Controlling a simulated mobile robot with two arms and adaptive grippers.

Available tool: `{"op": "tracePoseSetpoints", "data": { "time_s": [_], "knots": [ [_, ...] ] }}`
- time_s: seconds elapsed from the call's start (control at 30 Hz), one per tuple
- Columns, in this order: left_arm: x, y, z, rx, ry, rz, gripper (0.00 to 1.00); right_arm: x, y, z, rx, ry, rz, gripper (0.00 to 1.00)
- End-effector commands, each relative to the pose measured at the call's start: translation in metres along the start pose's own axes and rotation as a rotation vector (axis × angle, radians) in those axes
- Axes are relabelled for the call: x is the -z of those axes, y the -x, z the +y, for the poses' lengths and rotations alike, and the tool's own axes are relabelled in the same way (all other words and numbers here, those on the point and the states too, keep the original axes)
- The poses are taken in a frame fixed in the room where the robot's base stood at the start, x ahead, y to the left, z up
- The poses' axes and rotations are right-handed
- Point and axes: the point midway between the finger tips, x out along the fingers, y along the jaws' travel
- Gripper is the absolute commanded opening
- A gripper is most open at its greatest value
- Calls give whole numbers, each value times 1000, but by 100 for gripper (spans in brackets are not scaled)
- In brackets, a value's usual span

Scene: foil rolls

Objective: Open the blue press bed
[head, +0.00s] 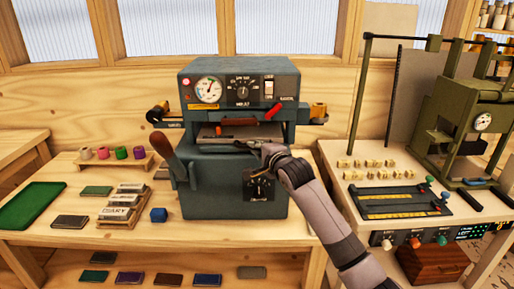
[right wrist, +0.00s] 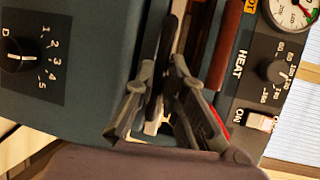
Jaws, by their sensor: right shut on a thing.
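The blue-grey press (head: 240,95) stands on the wooden bench in the middle of the head view. Its bed (head: 215,143) lies in the slot between the upper head and the lower body. My right gripper (head: 266,150) is at the right front of this slot. It is shut on a dark bar at the bed's front, which I take for the bed's handle. My left gripper is not in view.
A brown-handled lever (head: 165,148) sticks out at the press's left front. A green machine (head: 465,115) stands on the right bench. The bench front before the press is clear.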

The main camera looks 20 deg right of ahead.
Motion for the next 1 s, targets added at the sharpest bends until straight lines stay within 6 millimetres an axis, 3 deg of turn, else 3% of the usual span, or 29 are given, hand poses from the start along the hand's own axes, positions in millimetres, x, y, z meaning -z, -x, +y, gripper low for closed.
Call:
{"op": "tracePoseSetpoints", "data": {
  "time_s": [0.17,0.7,1.0],
  "knots": [
    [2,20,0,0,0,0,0,-12,25,5,-8,-5,-2,0],
    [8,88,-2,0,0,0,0,-59,142,31,-10,-6,2,0],
    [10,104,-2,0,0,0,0,-74,180,41,-7,-2,2,0]
  ]
}}
